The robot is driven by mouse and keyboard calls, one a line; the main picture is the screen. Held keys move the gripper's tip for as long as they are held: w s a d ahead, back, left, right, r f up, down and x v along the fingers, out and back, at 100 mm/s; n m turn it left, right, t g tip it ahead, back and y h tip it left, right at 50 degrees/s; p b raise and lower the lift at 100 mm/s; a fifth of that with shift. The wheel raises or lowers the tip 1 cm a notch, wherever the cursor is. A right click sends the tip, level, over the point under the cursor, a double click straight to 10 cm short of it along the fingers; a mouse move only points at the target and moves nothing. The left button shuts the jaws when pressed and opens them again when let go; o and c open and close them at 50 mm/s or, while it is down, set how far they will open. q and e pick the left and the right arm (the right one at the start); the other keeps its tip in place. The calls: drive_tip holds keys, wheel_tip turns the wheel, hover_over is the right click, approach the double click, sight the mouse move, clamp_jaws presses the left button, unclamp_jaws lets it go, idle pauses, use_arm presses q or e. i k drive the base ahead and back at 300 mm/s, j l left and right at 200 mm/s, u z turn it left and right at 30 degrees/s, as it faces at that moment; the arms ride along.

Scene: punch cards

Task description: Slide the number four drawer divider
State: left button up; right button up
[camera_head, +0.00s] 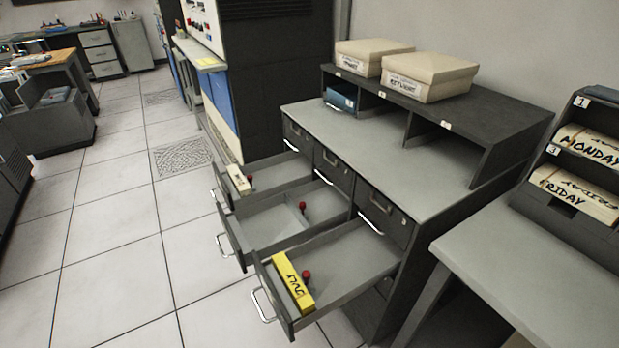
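Three drawers of a grey cabinet stand pulled open. Each has a red knob inside that appears to belong to a divider. In the nearest drawer (345,262), the red knob (306,275) is just behind a yellow card block (292,283) marked JULY, near the front. In the middle drawer (262,228), the red knob (302,206) stands at a thin grey plate around mid-length, with no cards visible. In the far drawer (275,176), the red knob (250,180) is beside a cream card block (238,177) near the front. I cannot read which is number four. Neither gripper shows.
Closed drawers (385,212) sit above the open ones. Two cream boxes (430,75) rest on the cabinet's dark shelf; a blue box (341,98) is in its left compartment. A grey table (540,265) with a MONDAY and FRIDAY card rack is at right. The left floor is clear.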

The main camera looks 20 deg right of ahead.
sight(250, 179)
drive_tip(key=i+j+z, duration=0.5)
drive_tip(key=j, duration=0.25)
drive_tip(key=i+j+z, duration=0.25)
drive_tip(key=i+j, duration=0.15)
drive_tip(key=i+j+z, duration=0.25)
drive_tip(key=j, duration=0.35)
drive_tip(key=i+j+z, duration=0.1)
drive_tip(key=j+z, duration=0.15)
drive_tip(key=j, duration=0.25)
drive_tip(key=i+j+z, duration=0.1)
drive_tip(key=j+z, duration=0.15)
drive_tip(key=j, duration=0.35)
drive_tip(key=i+j+z, duration=0.1)
drive_tip(key=j+z, duration=0.15)
drive_tip(key=j, duration=0.35)
drive_tip(key=j+z, duration=0.25)
drive_tip(key=j, duration=0.3)
